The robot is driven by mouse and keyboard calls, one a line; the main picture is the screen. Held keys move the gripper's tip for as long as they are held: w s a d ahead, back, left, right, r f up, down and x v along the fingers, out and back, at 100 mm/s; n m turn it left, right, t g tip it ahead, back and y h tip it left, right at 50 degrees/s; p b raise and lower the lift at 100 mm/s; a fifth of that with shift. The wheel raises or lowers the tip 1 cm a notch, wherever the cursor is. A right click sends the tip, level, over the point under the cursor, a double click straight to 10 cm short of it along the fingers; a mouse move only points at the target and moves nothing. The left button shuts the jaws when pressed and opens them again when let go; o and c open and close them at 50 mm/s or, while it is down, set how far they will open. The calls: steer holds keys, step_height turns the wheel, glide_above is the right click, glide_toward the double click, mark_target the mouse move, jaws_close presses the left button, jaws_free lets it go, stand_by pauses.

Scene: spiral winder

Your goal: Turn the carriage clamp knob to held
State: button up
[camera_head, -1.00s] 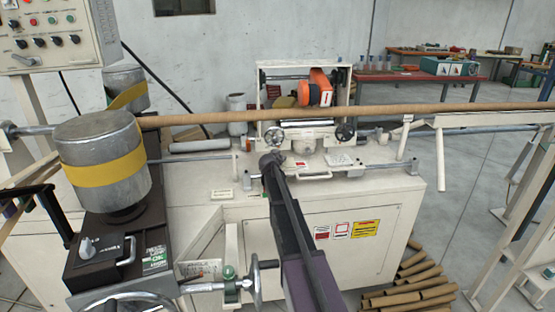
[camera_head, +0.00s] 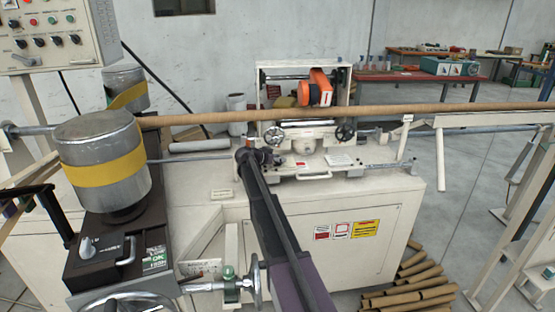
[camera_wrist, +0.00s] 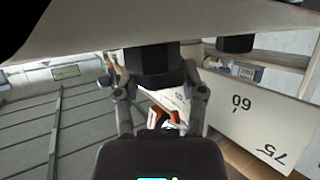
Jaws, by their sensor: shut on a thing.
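The carriage clamp knob (camera_wrist: 153,66) appears to be the black round knob between my fingers in the wrist view. My gripper (camera_wrist: 158,88) is shut on it, with one finger on each side. In the head view my gripper (camera_head: 260,158) is at the front left of the carriage (camera_head: 330,160), and the knob cannot be made out behind it. I cannot read the knob's setting.
A second black knob (camera_wrist: 235,43) is close to the right of my gripper in the wrist view, near a pale plate (camera_wrist: 250,105) marked 60 and 75. A brown tube (camera_head: 430,108) runs across above the carriage. A handwheel (camera_head: 254,282) stands left of my arm.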

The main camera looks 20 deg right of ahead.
steer(key=shift+a+m+g, duration=0.1)
steer(key=shift+m+g, duration=0.3)
steer(key=shift+g, duration=0.1)
steer(key=o, duration=1.2)
steer(key=shift+c, duration=0.2)
